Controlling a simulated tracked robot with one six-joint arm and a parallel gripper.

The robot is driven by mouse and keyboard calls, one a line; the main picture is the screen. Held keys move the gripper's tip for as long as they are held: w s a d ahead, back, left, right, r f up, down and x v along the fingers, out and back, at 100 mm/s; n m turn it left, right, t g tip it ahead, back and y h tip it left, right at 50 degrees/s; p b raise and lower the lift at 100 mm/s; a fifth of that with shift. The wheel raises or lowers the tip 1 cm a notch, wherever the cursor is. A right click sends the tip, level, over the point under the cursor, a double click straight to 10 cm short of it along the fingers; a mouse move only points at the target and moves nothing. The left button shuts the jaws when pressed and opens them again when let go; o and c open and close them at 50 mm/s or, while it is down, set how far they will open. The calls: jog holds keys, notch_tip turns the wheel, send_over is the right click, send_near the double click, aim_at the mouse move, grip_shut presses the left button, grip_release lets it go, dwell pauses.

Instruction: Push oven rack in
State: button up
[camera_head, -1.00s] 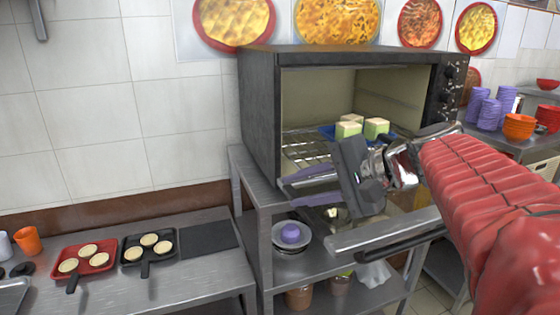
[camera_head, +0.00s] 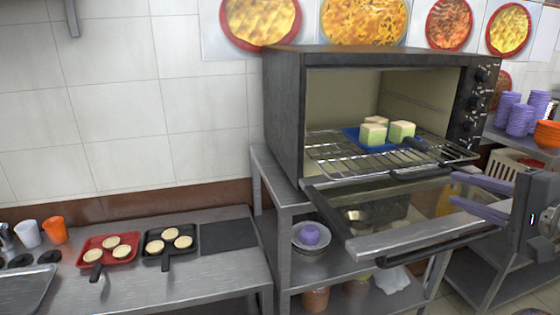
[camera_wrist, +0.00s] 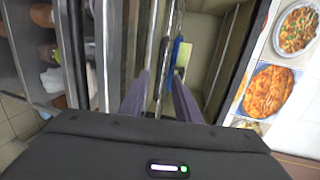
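The black oven (camera_head: 285,110) stands on a metal stand with its door (camera_head: 375,240) folded down. The wire oven rack (camera_head: 330,160) sticks out of the opening over the door, its front edge toward the right. On it a blue tray (camera_head: 352,138) carries pale green-and-white blocks (camera_head: 373,132). My gripper (camera_head: 452,188) is right of the door, its two purple fingers apart and empty, below and right of the rack's front corner. In the wrist view the fingers (camera_wrist: 160,78) point toward the rack and blue tray (camera_wrist: 174,55); contact cannot be told.
A low metal table (camera_head: 200,270) at left holds a red pan (camera_head: 107,250), a black pan (camera_head: 170,247) and cups. A purple bowl (camera_head: 310,234) sits on the shelf under the oven. Purple and orange bowls (camera_head: 520,118) stand at the right.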

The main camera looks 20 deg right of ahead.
aim_at(427, 176)
jog(key=shift+s+d+h, duration=0.4)
jog(key=shift+s+d, duration=0.4)
jog(key=shift+d, duration=0.1)
jog(key=shift+x, duration=6.9)
jog(key=shift+r, duration=0.15)
jog(key=shift+c, duration=0.3)
jog(key=c, duration=0.6)
grip_shut()
